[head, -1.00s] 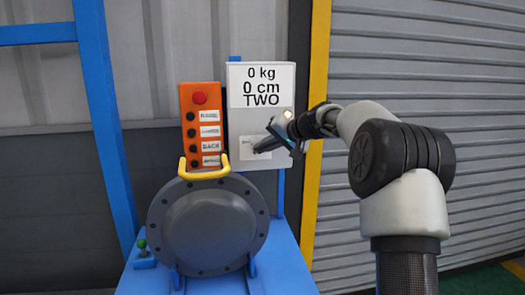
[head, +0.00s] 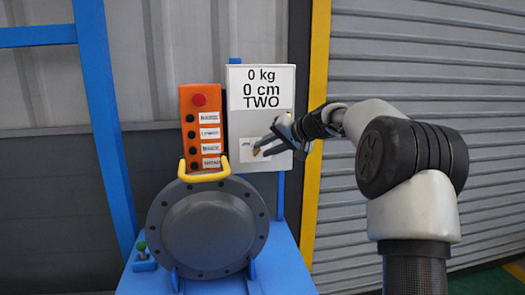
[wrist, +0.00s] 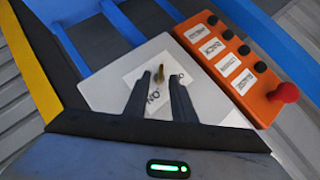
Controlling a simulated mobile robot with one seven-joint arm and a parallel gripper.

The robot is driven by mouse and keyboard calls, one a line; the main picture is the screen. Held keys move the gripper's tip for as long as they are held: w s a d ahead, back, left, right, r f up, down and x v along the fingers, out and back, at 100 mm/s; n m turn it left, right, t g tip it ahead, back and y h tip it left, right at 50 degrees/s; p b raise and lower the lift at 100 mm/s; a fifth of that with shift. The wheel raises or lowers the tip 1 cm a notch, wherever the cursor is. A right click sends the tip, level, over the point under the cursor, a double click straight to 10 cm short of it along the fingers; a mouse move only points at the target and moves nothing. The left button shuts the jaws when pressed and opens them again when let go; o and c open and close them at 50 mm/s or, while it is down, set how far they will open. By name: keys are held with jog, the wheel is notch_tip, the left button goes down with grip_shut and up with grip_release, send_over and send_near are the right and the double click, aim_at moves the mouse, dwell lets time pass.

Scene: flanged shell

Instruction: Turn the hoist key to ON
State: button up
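The hoist key (wrist: 159,70) is a small brass-coloured piece standing out from a white label (wrist: 132,80) on the grey control box (wrist: 103,92). In the head view the key (head: 256,152) is a small spot low on the box (head: 285,120), partly behind my fingers. My gripper (wrist: 160,80) is open, with one dark finger on each side of the key's line. The key shows between and just beyond the fingertips, and I see no contact. In the head view my gripper (head: 266,145) reaches the box from the right. Part of the label's lettering is hidden by the fingers.
An orange button panel (head: 201,140) with a red button stands left of the box. Below is a round grey flanged shell (head: 207,228) with a yellow handle (head: 204,177) on a blue stand (head: 280,262). A yellow post (head: 318,100) stands right of the box.

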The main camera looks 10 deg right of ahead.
jog(key=v, duration=1.5)
jog(key=shift+s+d, duration=0.2)
